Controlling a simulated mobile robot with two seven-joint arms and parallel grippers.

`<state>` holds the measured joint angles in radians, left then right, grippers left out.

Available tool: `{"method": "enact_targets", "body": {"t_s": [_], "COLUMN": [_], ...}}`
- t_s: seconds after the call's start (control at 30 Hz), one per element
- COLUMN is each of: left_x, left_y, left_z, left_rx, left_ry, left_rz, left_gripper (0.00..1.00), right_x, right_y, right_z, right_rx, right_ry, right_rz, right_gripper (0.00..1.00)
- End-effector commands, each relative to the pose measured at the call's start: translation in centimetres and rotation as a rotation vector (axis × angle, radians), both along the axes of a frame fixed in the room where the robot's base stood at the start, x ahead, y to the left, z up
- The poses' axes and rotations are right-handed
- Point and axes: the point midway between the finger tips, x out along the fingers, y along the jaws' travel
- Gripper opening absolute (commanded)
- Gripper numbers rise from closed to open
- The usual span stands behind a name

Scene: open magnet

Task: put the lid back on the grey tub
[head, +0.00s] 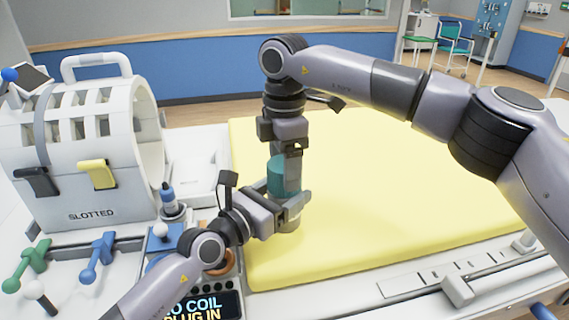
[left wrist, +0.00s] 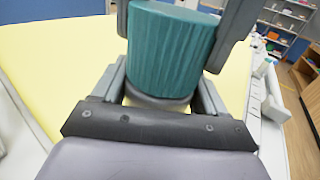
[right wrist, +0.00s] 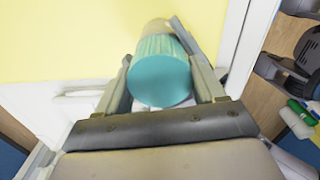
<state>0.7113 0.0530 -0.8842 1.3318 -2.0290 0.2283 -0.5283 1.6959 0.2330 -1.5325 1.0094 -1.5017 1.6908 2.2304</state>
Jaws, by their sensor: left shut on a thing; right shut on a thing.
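A ribbed teal lid (head: 279,178) is over the grey tub (head: 291,217), above the yellow table pad. My right gripper (head: 284,160) comes down from above and is shut on the lid. In the right wrist view the lid's round top (right wrist: 160,82) sits between the fingers, with part of the grey tub (right wrist: 157,25) beyond it. My left gripper (head: 289,203) comes from the lower left and is shut on the tub. In the left wrist view the lid (left wrist: 170,50) hides most of the tub. I cannot tell whether the lid touches the rim.
The yellow pad (head: 400,190) fills the middle and right and is otherwise clear. A white slotted coil (head: 90,150) stands at the left. Near it are a blue-topped bottle (head: 168,200), green and blue handles (head: 95,262) and a dark display (head: 200,308).

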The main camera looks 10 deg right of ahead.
Motion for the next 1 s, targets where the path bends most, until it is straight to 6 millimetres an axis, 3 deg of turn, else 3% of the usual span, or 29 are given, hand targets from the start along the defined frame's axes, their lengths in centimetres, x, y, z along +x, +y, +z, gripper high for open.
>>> {"method": "enact_targets", "body": {"t_s": [0.17, 0.33, 0.37, 0.4, 0.43, 0.77, 1.0], "left_x": [0.1, 0.1, 0.1, 0.1, 0.1, 0.0, 0.0], "left_y": [0.0, 0.0, 0.0, 0.0, 0.0, 0.0, 0.0], "left_z": [0.4, 0.5, 0.5, 0.5, 0.5, 0.5, 0.4], "left_rx": [-0.008, -0.008, -0.008, -0.008, -0.008, -0.007, -0.007], "left_ry": [-0.006, -0.008, -0.008, -0.008, -0.008, -0.006, -0.006], "left_rz": [0.003, 0.003, 0.003, 0.003, 0.003, 0.001, 0.000], "left_gripper": [0.00, 0.00, 0.00, 0.00, 0.00, 0.00, 0.00], "right_x": [0.0, 0.0, 0.0, 0.0, 0.0, 0.0, 0.1], "right_y": [-0.1, -0.1, -0.1, -0.1, -0.1, 0.0, 0.0], "right_z": [0.0, 0.0, 0.0, 0.0, 0.0, 0.2, 3.9], "right_rx": [0.000, -0.001, -0.001, -0.001, -0.001, -0.001, 0.000], "right_ry": [0.001, 0.002, 0.002, 0.002, 0.002, 0.000, -0.004], "right_rz": [-0.194, -0.200, -0.199, -0.199, -0.199, -0.196, -0.196], "right_gripper": [0.40, 0.40, 0.79, 0.92, 0.99, 0.99, 0.99]}}
